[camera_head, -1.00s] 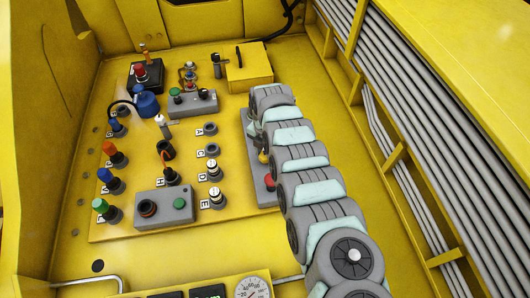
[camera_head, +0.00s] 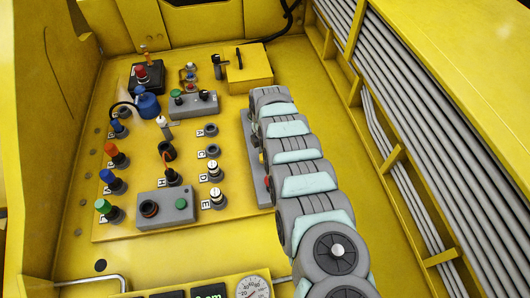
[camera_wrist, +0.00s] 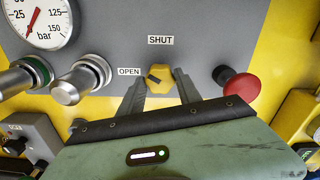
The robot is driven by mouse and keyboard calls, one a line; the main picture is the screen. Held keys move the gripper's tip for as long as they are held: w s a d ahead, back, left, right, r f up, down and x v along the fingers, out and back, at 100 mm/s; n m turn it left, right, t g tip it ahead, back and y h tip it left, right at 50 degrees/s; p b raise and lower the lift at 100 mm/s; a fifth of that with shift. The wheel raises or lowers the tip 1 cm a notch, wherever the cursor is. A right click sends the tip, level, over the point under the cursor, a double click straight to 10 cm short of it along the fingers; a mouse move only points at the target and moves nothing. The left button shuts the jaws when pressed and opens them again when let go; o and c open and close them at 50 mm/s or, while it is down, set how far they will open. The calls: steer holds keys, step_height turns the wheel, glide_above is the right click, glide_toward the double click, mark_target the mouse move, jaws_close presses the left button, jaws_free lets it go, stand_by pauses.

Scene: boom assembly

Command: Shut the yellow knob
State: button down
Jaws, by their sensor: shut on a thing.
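The yellow knob (camera_wrist: 160,76) sits on a grey panel (camera_wrist: 200,50) in the wrist view, between the fingertips of my gripper (camera_wrist: 160,82). The gripper is shut on it, one finger on each side. A SHUT label (camera_wrist: 160,40) is above the knob and an OPEN label (camera_wrist: 129,71) is to its left. The knob has a dark mark across its face; I cannot tell exactly where it points.
A red mushroom button (camera_wrist: 241,89) stands close to the right of my gripper. Two metal-tipped fittings (camera_wrist: 80,83) and a pressure gauge (camera_wrist: 38,20) are on the left. In the head view, a board (camera_head: 135,150) with several knobs and connectors lies left of my arm.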

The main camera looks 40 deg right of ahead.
steer(key=m, duration=0.6)
steer(key=shift+m, duration=0.3)
steer(key=m+b, duration=0.1)
steer(key=m, duration=0.4)
steer(key=shift+f, duration=0.1)
steer(key=shift+m, duration=0.3)
steer(key=c, duration=0.8)
jaws_free()
steer(key=shift+c, duration=0.2)
steer(key=shift+r+b, duration=0.4)
steer(key=shift+r, duration=0.45)
step_height(320, 180, up, 9)
steer(key=b, duration=0.1)
steer(key=shift+b, duration=0.35)
